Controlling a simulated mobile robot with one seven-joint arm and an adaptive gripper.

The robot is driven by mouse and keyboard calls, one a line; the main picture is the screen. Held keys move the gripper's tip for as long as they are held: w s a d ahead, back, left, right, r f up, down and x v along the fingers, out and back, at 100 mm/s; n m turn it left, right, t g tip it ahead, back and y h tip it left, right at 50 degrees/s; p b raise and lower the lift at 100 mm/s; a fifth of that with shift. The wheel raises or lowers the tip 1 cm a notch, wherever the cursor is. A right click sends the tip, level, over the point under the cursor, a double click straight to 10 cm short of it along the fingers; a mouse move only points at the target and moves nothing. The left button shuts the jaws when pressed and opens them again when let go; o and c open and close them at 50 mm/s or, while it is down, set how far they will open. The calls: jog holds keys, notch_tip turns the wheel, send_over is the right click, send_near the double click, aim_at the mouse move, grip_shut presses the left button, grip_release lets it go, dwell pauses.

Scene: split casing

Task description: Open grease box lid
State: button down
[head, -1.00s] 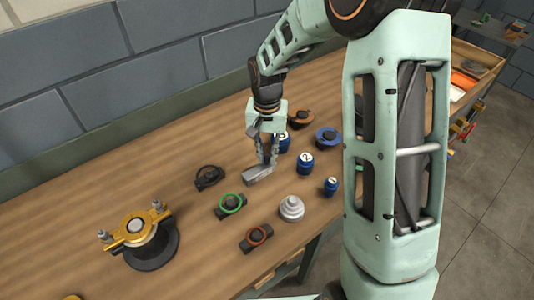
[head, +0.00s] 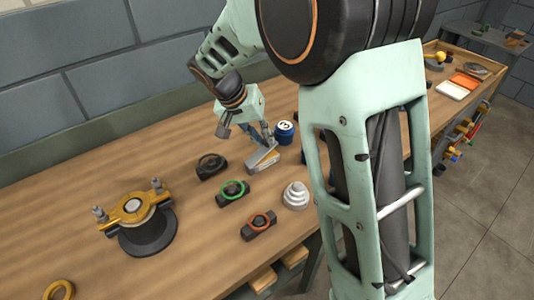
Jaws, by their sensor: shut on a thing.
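The grease box (head: 264,166) is a small grey metal box on the wooden bench, right of the black and green-ringed parts. Its flat grey lid (head: 259,157) looks tilted up from the body, with a brownish gap showing between them. My gripper (head: 265,144) comes down tilted from the upper left, its fingers shut on the lid's upper side. The fingers hide part of the lid, so the exact grip is hard to see.
A green-ringed block (head: 233,192), a red-ringed block (head: 259,223), a black-ringed block (head: 210,166) and a stepped grey cone (head: 296,195) stand close by. A blue can (head: 285,132) is just behind the box. A gold-topped casing (head: 138,216) stands left.

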jog(key=a+t+h+b, duration=0.1)
jog(key=b, duration=0.2)
jog(key=s+a+t+h+b, duration=0.1)
jog(key=b, duration=0.2)
jog(key=shift+s+a+r+h, duration=0.1)
jog(key=shift+s+a+h, duration=0.1)
jog(key=shift+h, duration=0.2)
jog(key=a+t+h+b, duration=0.1)
jog(key=b, duration=0.1)
jog(key=s+a+t+h+b, duration=0.1)
jog(key=h+b, duration=0.1)
jog(key=s+a+r+t+h+b, duration=0.1)
jog(key=b, duration=0.2)
jog(key=shift+s+a+h, duration=0.1)
jog(key=shift+s+h, duration=0.05)
jog(key=shift+h, duration=0.15)
